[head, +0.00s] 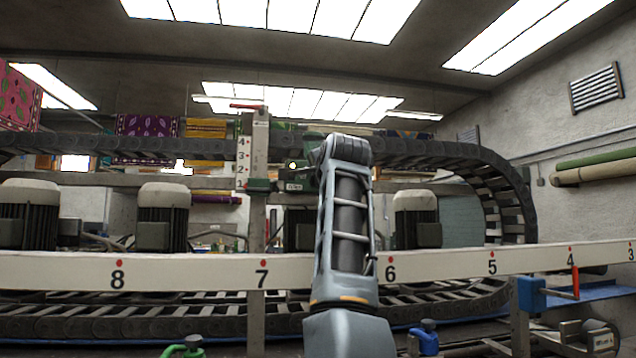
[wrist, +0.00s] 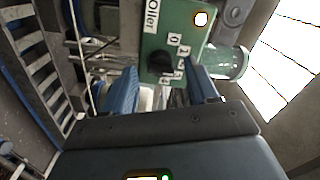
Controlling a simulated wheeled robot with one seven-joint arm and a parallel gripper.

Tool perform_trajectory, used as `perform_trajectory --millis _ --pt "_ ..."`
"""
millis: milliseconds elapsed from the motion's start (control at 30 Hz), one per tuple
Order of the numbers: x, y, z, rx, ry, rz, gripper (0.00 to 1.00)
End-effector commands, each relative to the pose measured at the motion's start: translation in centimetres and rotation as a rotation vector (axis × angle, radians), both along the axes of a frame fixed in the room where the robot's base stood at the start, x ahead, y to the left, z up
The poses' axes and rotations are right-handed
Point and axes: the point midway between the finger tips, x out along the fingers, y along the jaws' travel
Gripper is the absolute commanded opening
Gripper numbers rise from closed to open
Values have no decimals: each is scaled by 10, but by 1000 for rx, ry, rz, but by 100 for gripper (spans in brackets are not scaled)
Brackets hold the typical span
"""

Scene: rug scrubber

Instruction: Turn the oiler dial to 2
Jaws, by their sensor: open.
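The green oiler box (wrist: 150,40) fills the upper middle of the wrist view, with a white "Oiler" label (wrist: 150,16). A small black dial (wrist: 160,62) sits on its face, with white number tags along its right side; 0 is clearest and the lower ones are partly hidden or hard to read. I cannot tell which number the dial points to. My gripper (wrist: 161,88) is open, its two blue fingers apart on either side of the dial in the picture, and nothing is seen held. In the head view the oiler box (head: 297,174) shows only partly beside my arm, which hides my gripper.
A white numbered rail (head: 180,270) crosses in front, with a dark cable chain (head: 440,152) behind it. A white upright scale (head: 242,157) stands left of the oiler. Grey motors (head: 163,215) line the back. A translucent green cylinder (wrist: 228,62) adjoins the box.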

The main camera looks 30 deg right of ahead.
Motion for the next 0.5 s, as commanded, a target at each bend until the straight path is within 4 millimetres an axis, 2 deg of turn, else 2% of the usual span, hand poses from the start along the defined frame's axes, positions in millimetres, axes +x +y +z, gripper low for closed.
perform_trajectory --millis 300,500 --pt "-48 15 -3 1 -1 0 58" --pt "-60 18 -2 0 1 0 58"
